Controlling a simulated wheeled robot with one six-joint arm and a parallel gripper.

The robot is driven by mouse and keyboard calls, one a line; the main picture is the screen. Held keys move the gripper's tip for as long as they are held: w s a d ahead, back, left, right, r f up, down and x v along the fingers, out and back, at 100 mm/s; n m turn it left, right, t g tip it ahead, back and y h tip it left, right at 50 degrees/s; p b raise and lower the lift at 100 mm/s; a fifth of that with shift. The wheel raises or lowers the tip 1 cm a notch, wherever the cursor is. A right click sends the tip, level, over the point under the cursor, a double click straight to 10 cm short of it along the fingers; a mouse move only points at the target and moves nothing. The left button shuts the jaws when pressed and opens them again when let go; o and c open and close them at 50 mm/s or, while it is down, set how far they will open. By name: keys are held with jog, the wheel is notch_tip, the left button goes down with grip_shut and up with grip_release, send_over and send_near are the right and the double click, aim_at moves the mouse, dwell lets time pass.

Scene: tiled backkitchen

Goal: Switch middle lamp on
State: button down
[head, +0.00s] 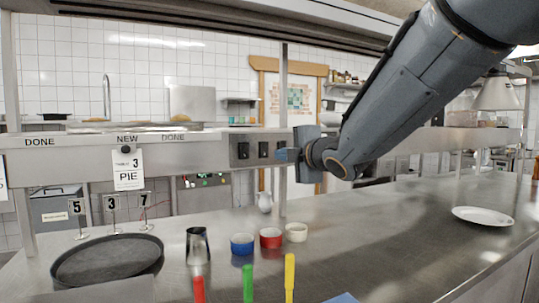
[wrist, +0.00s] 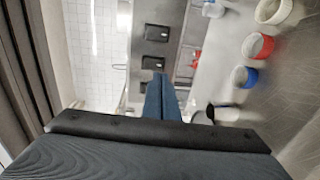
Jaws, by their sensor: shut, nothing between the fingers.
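Dark square switches sit in a row on the steel shelf front. In the head view I see the left switch (head: 243,151) and the middle switch (head: 263,149); my gripper (head: 283,155) covers the spot to their right. The wrist view shows the right switch (wrist: 157,33) at the top and the middle switch (wrist: 153,62) below it. My gripper (wrist: 160,76) is shut and empty, its blue fingertips pointing at the panel, just below the middle switch in the wrist picture. I cannot tell whether they touch. A lamp shade (head: 497,92) hangs at the right; whether it is lit is unclear.
Blue (head: 242,244), red (head: 271,238) and white (head: 296,232) bowls stand on the steel counter below, beside a metal cup (head: 198,246) and a dark round tray (head: 108,260). A white plate (head: 482,216) lies at the right. The counter between is clear.

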aim_at(266, 155)
jog(key=p+x, duration=0.1)
jog(key=x, duration=0.7)
jog(key=shift+p, duration=0.4)
jog(key=shift+f+b, duration=0.1)
jog(key=shift+b, duration=0.3)
jog(key=shift+w+f+b, duration=0.1)
jog(key=shift+b, duration=0.4)
jog(key=shift+s+d, duration=0.2)
jog(key=shift+s, duration=0.1)
jog(key=f+b+v, duration=0.2)
jog(key=f+v, duration=0.1)
jog(key=v, duration=1)
jog(key=shift+s+b, duration=0.2)
jog(key=shift+b, duration=0.15)
